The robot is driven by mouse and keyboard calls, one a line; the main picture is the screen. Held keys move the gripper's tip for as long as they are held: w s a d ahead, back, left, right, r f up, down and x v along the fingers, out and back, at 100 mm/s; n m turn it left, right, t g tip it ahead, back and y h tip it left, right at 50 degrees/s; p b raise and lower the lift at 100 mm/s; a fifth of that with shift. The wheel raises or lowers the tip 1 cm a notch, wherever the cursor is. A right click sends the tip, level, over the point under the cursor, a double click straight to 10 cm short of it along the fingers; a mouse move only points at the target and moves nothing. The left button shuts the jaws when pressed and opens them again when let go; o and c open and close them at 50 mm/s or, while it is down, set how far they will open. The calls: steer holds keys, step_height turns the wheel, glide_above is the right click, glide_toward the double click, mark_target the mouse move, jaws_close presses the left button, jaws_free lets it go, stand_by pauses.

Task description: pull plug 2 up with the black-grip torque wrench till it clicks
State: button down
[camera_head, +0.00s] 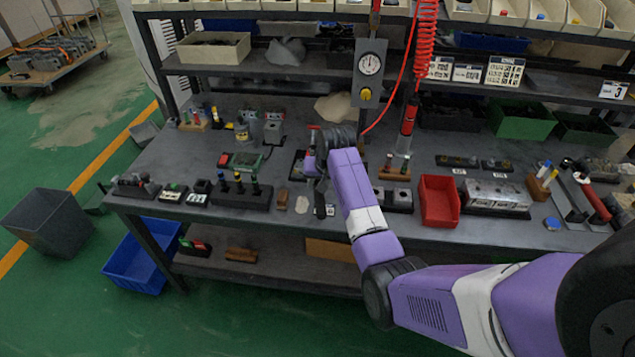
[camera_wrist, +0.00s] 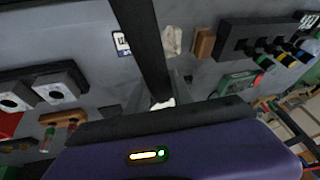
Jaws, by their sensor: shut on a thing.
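My gripper (camera_wrist: 160,103) is over the middle of the bench, fingers closed around a long black bar (camera_wrist: 143,45). The bar runs from between the fingers to the top of the wrist view and looks like the black-grip torque wrench; its working end is out of sight. In the head view the bar (camera_head: 320,197) shows dark below my wrist, beside a small label card (camera_head: 330,210). Two grey blocks with dark round holes (camera_wrist: 60,89) lie left in the wrist view; they also show in the head view (camera_head: 397,199). I cannot tell which plug is number 2.
A rack (camera_head: 240,195) of green-, yellow- and blue-ended tools stands left of my gripper. A brown block (camera_head: 282,197) and a pale cloth (camera_head: 302,204) lie between. A red bin (camera_head: 439,201) and a long metal block (camera_head: 497,196) stand right. A red hose hangs behind my arm.

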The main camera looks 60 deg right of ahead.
steer(key=shift+f+b, duration=0.75)
steer(key=shift+f, duration=0.45)
steer(key=shift+w, duration=0.1)
stand_by(0.4)
steer(key=shift+w+a+m+h, duration=0.15)
steer(key=shift+w+a+m, duration=0.15)
steer(key=shift+w+m, duration=0.15)
steer(key=shift+w+a+m+h, duration=0.15)
steer(key=shift+w+a+m, duration=0.15)
steer(key=shift+w, duration=0.25)
steer(key=shift+w+a+m+g+h, duration=0.15)
steer(key=shift+w+a+m+g, duration=0.1)
steer(key=shift+w+m, duration=0.35)
steer(key=shift+w+a+m+g+h, duration=0.15)
steer(key=shift+w+m+g, duration=0.1)
steer(key=shift+w+m, duration=0.3)
steer(key=shift+w, duration=0.1)
steer(key=shift+w+a+m+g+b, duration=0.15)
steer(key=shift+w+m+b, duration=0.25)
steer(key=shift+w+b, duration=0.2)
steer(key=shift+w+a+m+g+b, duration=0.15)
steer(key=shift+w+m+b, duration=0.25)
steer(key=shift+w+b, duration=0.15)
